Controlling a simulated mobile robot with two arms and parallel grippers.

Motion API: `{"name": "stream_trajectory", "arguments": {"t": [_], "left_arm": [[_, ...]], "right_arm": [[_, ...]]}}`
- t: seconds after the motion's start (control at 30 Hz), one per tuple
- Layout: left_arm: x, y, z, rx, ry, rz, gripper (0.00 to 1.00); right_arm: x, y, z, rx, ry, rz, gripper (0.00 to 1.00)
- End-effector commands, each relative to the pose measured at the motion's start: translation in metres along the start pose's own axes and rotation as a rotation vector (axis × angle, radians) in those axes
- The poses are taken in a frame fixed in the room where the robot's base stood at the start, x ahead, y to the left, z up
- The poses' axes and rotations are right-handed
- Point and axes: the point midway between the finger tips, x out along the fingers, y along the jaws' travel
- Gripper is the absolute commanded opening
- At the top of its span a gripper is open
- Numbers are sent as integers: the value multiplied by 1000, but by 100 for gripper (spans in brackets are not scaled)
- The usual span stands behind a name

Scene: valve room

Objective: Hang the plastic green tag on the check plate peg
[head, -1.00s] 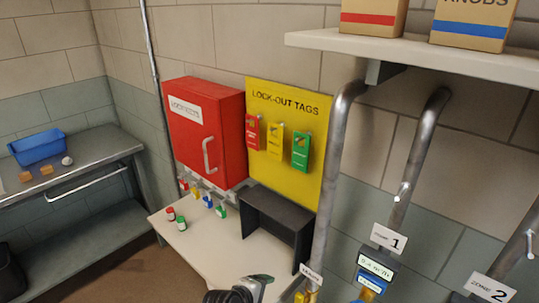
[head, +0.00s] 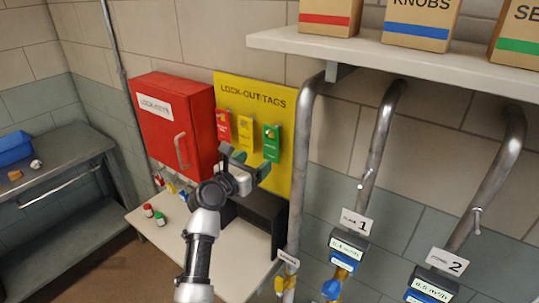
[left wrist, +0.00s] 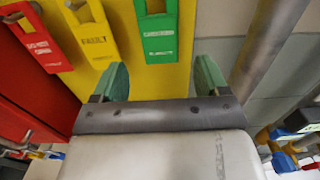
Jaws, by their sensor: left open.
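The green tag (head: 271,143) hangs on the yellow lock-out tags board (head: 286,104), rightmost of three tags. Its lower part shows at the top of the left wrist view (left wrist: 159,34). My left gripper (head: 246,160) is open and empty, just below and in front of the green tag. In the left wrist view its two green-padded fingers (left wrist: 162,78) stand apart, with the tag's lower edge above the gap between them. I cannot pick out a check plate for certain. My right gripper is not in view.
Red (head: 223,125) and yellow (head: 245,134) tags hang left of the green one. A red cabinet (head: 180,120) is left of the board. A dark stand (head: 262,222) sits on the table below. Pipes (head: 299,165) and a shelf (head: 400,55) are at right.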

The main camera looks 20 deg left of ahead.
Motion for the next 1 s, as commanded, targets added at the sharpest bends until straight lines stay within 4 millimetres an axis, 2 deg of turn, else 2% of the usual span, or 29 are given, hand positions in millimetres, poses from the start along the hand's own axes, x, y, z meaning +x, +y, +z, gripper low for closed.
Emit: {"name": "stream_trajectory", "arguments": {"t": [0.03, 0.27, 0.6, 0.8, 1.0], "left_arm": [[7, 0, -3, 1, -1, -1, 74], [34, 0, -4, 3, -1, -1, 74], [72, 0, -1, 1, 1, -1, 74], [85, 0, 0, 2, 0, 0, 74], [88, 0, 0, 2, 1, 0, 74]], "right_arm": [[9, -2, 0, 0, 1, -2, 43], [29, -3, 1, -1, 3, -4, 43], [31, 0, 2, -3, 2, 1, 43], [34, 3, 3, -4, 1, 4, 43], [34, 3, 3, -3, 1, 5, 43]]}}
